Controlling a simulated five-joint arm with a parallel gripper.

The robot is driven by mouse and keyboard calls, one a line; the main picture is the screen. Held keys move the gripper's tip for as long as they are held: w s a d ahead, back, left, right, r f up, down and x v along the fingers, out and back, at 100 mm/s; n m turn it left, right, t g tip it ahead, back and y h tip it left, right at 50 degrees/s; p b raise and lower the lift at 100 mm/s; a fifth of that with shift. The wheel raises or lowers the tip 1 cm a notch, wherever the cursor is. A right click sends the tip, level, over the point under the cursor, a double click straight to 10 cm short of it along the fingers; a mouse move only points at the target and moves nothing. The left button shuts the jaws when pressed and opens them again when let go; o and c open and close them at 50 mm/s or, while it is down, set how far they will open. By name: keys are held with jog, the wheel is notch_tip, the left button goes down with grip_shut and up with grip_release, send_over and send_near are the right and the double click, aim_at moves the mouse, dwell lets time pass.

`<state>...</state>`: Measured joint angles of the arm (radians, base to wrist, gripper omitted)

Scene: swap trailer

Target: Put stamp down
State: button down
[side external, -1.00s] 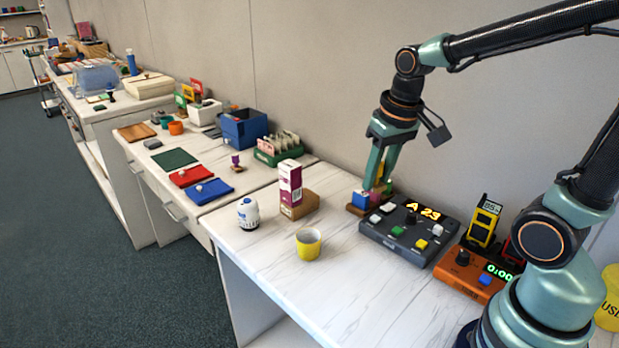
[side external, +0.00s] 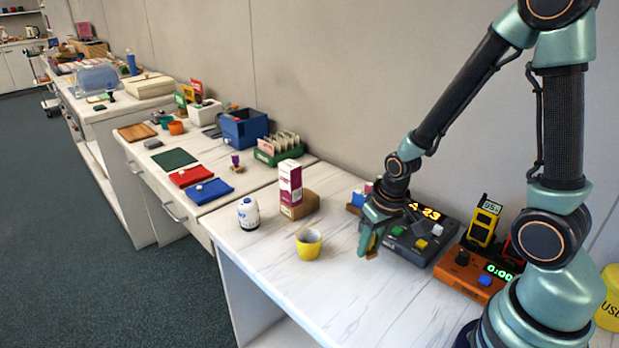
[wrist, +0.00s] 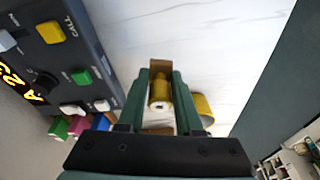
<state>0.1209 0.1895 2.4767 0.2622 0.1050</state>
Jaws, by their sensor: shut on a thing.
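My gripper (side external: 368,238) is shut on a stamp, low over the white table in front of the dark call panel. In the wrist view the stamp (wrist: 159,90) shows between the two green fingers (wrist: 161,82), with a yellow-brass handle and a brown wooden block. In the side view it is mostly hidden by the fingers. I cannot tell whether its base touches the table. A wooden rack (side external: 353,209) with other stamps, one blue, stands behind my gripper, partly hidden by it.
The dark panel (side external: 430,252) with buttons is just right of my gripper, and an orange timer (side external: 462,273) is farther right. A yellow cup (side external: 308,249) stands to the left. A white bottle (side external: 248,214) and a purple-white box (side external: 290,182) are beyond. Table between cup and panel is clear.

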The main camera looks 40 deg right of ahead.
jog(key=shift+s+x, duration=0.2)
jog(key=shift+x, duration=0.7)
jog(key=shift+s+x, duration=0.2)
jog(key=shift+x, duration=0.7)
jog(key=shift+f, duration=0.2)
jog(key=c, duration=0.6)
grip_release()
jog(key=v, duration=1.2)
notch_tip(320, 180, up, 13)
jog(key=n+t, duration=0.3)
send_over(371, 252)
jog(key=s+a, duration=0.3)
jog(key=a, duration=0.1)
jog(key=shift+w+d+f, duration=0.15)
jog(key=shift+w, duration=0.1)
